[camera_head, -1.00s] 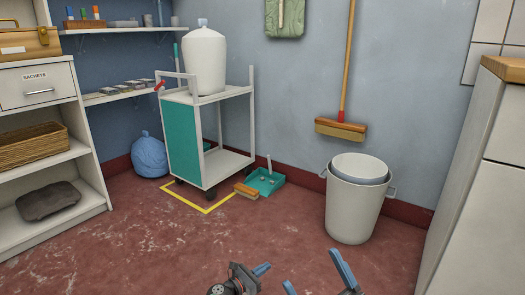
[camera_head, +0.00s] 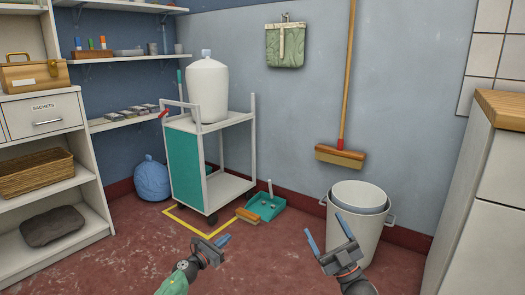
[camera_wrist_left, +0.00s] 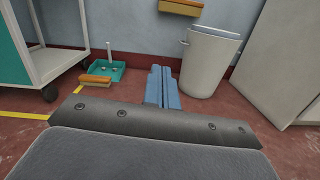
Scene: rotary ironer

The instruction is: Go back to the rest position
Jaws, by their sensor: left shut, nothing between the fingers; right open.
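My left gripper (camera_head: 221,241) is low in the head view, left of centre, over the red floor. Its blue fingers are together with nothing between them; they also show in the left wrist view (camera_wrist_left: 162,88). My right gripper (camera_head: 328,233) is to the right, in front of the white bin (camera_head: 350,235). Its blue fingers are spread apart and empty. Neither gripper appears to hold anything.
A white trolley (camera_head: 210,188) carrying a large white container (camera_head: 207,90) stands at the back, on a yellow floor line. A teal dustpan (camera_head: 265,206) and a brush (camera_head: 247,215) lie beside it. Shelves (camera_head: 40,170) stand left, a cabinet (camera_head: 485,200) right. Open floor lies front left.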

